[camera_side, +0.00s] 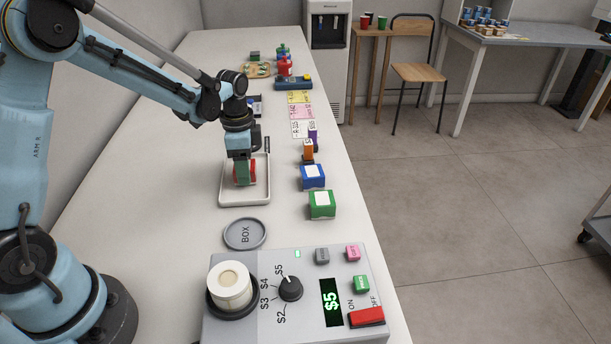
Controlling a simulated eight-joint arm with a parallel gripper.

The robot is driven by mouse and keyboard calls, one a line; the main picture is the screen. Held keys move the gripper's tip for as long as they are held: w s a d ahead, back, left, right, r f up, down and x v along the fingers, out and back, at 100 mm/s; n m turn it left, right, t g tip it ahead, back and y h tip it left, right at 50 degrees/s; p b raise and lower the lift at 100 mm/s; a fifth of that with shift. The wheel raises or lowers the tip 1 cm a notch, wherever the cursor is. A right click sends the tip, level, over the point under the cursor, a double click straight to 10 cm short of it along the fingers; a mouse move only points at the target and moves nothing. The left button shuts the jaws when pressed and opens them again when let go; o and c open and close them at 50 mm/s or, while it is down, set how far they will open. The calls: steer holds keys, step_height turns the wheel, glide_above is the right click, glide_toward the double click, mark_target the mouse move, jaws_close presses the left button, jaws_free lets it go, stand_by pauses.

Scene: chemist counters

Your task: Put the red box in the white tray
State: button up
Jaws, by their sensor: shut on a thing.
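The white tray (227,199) lies on the long white counter, below my gripper. My gripper (243,176) points down over the tray and is shut on the red box (253,171). A green finger in front hides the middle of the box, and red shows at its sides. The box is within the tray's outline, low down. I cannot tell whether it touches the tray floor.
A blue box (312,184) and a green box (322,212) stand right of the tray, with an orange box (308,157) behind. A grey disc marked BOX (245,234) lies in front. A control panel (275,325) fills the near end.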

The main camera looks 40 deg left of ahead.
steer(key=shift+f, duration=0.15)
steer(key=o, duration=1.2)
steer(key=shift+c, duration=0.2)
step_height(320, 180, up, 12)
steer(key=f, duration=0.1)
steer(key=s+d+r+n+t, duration=0.1)
steer(key=s+d+n+t, duration=0.6)
steer(key=s, duration=0.5)
steer(key=shift+s+d+r+n, duration=0.25)
steer(key=shift+r+n, duration=0.1)
steer(key=shift+n, duration=0.65)
